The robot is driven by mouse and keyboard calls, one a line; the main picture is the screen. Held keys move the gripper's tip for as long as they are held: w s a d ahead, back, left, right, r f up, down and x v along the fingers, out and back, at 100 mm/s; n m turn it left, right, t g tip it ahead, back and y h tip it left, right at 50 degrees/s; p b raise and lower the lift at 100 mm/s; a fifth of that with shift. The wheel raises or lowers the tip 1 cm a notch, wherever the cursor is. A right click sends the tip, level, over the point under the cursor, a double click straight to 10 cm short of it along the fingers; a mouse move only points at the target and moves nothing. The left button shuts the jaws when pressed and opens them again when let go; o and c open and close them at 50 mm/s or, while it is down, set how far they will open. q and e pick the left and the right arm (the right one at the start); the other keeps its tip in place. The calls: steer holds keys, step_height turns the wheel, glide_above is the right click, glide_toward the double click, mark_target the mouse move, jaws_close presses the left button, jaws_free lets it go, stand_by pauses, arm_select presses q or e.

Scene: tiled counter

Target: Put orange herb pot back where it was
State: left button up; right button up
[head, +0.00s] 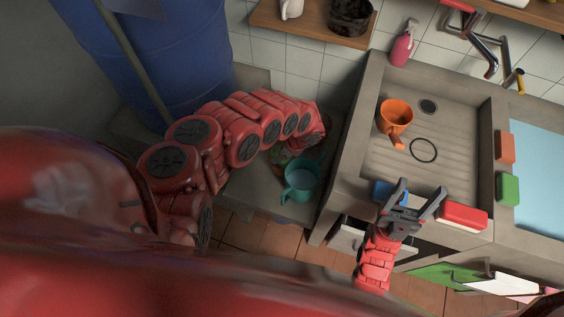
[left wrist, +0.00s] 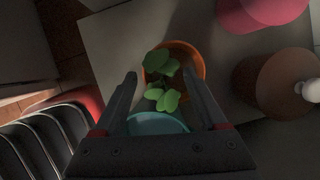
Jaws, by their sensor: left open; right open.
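The orange herb pot (left wrist: 192,56) with green leaves (left wrist: 163,82) stands upright on a grey surface in the left wrist view. My left gripper (left wrist: 160,75) is open above it, with the leaves showing between its fingers. I cannot tell whether the fingers touch the pot. In the head view my left arm covers most of the pot, and only some green shows beneath the wrist. My right gripper (head: 422,190) is open and empty at the front edge of the sink counter.
A teal mug (head: 302,180) stands close to the herb pot, on the low ledge. An orange mug-like vessel (head: 396,117) is in the sink basin (head: 455,120). A blue sponge (head: 388,192) and a red-and-white block (head: 462,216) flank my right gripper. A blue barrel (head: 175,50) stands behind my left arm.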

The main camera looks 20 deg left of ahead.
arm_select(q)
steer(key=shift+a+f, duration=0.15)
steer(key=shift+f, duration=0.05)
steer(key=shift+c, duration=0.2)
jaws_close()
stand_by(1.2)
